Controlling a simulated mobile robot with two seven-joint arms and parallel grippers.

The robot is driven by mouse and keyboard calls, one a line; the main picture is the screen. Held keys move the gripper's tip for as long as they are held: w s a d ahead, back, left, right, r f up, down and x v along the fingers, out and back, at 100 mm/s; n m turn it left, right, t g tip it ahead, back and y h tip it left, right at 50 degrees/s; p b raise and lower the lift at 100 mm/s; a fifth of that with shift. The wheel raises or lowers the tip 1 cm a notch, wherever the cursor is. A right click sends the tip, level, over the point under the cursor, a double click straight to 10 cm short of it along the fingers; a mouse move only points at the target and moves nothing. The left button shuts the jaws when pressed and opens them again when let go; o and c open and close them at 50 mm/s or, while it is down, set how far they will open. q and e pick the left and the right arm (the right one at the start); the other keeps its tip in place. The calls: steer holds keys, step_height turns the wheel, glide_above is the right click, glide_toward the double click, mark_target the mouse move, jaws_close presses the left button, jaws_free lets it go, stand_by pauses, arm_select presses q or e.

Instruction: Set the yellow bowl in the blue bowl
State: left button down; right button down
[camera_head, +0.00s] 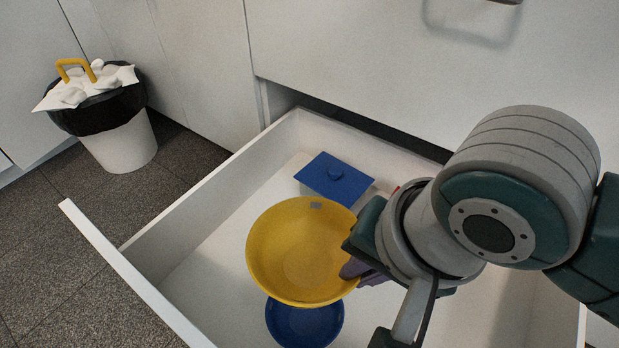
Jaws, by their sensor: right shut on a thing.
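The yellow bowl (300,252) is in the middle of the view, over the open drawer, with its inside facing me. My right gripper (358,268) is shut on the right side of its rim; the fingertips are partly hidden by the wrist. The blue bowl (304,325) stands in the drawer, and the yellow bowl covers its far part in this view. The yellow bowl looks held above the blue bowl and a little beyond it; I cannot tell the gap. My left gripper is not in view.
The open white drawer (95,238) surrounds the bowls. A blue-lidded container (336,178) sits in it behind the yellow bowl. A bin (122,146) with a black liner stands on the floor at the left. The drawer's left part is clear. My right arm hides much of its right side.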

steer(key=b, duration=1.2)
glide_above(337, 330)
step_height(337, 330, down, 15)
steer(key=shift+w+r, duration=0.1)
steer(key=shift+r, duration=0.05)
step_height(337, 330, down, 5)
steer(key=b, duration=0.4)
steer(key=shift+f, duration=0.2)
steer(key=shift+r, duration=0.15)
steer(key=shift+f, duration=0.35)
steer(key=c, duration=1.5)
jaws_free()
steer(key=o, duration=0.3)
steer(key=shift+d, duration=0.1)
steer(key=shift+o, duration=0.9)
steer(key=shift+f, duration=0.1)
